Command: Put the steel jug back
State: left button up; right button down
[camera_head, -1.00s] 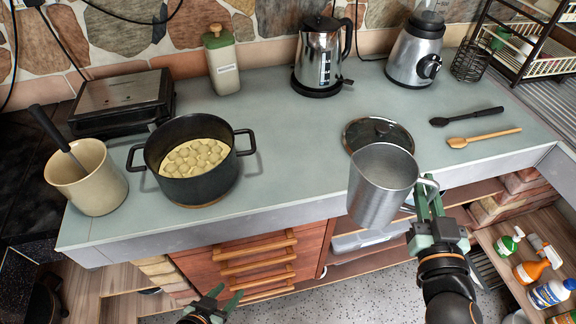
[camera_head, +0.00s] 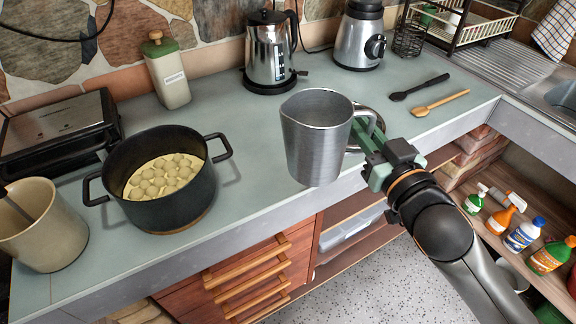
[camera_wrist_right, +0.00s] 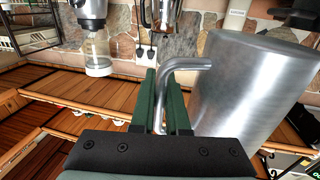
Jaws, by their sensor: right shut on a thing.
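The steel jug (camera_head: 315,140) is held upright at the counter's front edge, in the middle of the head view. My right gripper (camera_head: 368,138) is shut on its handle, to the right of the jug. In the right wrist view the jug (camera_wrist_right: 255,90) fills the right side, and the bent handle (camera_wrist_right: 185,64) runs between the two green fingers of the gripper (camera_wrist_right: 168,105). I cannot tell whether the jug's base touches the counter. My left gripper is out of view.
A black pot (camera_head: 160,195) with pale round dumplings stands left of the jug. A beige crock (camera_head: 40,235) is at the far left. A kettle (camera_head: 268,55) and a blender (camera_head: 360,40) stand at the back. A black spoon (camera_head: 420,87) and a wooden spoon (camera_head: 440,103) lie at the right.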

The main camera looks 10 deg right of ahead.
jog(key=w+a+f, duration=0.1)
jog(key=w+f, duration=0.2)
jog(key=w, duration=0.1)
jog(key=w+a+f+b, duration=0.1)
jog(key=w+f, duration=0.2)
jog(key=w, duration=0.1)
jog(key=w+a+f, duration=0.1)
jog(key=w+f, duration=0.2)
jog(key=w, duration=0.2)
jog(key=shift+w+a+f, duration=0.1)
jog(key=shift+f, duration=0.15)
jog(key=shift+w+f+b, duration=0.1)
jog(key=shift+f+b, duration=0.35)
jog(key=shift+f, duration=1.2)
jog(key=c, duration=0.9)
grip_release()
jog(key=shift+f, duration=0.1)
